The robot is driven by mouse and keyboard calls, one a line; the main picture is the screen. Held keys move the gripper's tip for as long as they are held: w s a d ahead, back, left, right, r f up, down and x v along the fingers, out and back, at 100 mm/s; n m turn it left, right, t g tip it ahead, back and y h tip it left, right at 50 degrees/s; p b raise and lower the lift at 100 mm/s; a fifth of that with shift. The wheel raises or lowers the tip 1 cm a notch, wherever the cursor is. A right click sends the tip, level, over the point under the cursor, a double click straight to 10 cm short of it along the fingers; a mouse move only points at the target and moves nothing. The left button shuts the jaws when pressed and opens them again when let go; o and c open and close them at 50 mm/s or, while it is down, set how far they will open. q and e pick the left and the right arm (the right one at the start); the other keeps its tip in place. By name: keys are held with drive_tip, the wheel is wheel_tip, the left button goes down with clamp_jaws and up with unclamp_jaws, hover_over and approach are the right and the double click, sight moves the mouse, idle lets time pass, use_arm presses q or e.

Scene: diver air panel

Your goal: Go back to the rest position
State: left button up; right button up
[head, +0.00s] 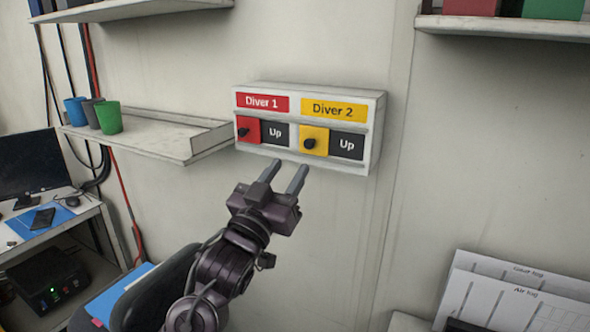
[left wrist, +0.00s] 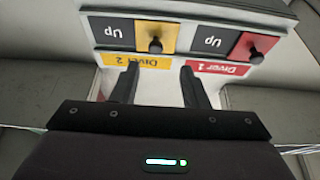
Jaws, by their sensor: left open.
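The diver air panel (head: 308,127) is a white box on the wall with a red Diver 1 label and a yellow Diver 2 label. Under them are a red slider (head: 247,130) and a yellow slider (head: 314,140), each with a black knob and each left of a dark "Up" field. My left gripper (head: 288,169) is open and empty, just below the panel's lower edge in the head view. In the left wrist view the panel (left wrist: 180,83) appears upside down beyond the two open fingers (left wrist: 158,75). My right gripper is in neither view.
A wall shelf (head: 150,137) with blue, grey and green cups (head: 109,117) is left of the panel. A desk (head: 45,235) with a monitor is at the far left. Log sheets (head: 500,300) stand at lower right. Another shelf (head: 505,27) is at upper right. The wall right of the panel is bare.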

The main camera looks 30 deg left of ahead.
use_arm(q)
drive_tip(key=shift+s+f, duration=0.1)
drive_tip(key=shift+s, duration=0.15)
idle(0.3)
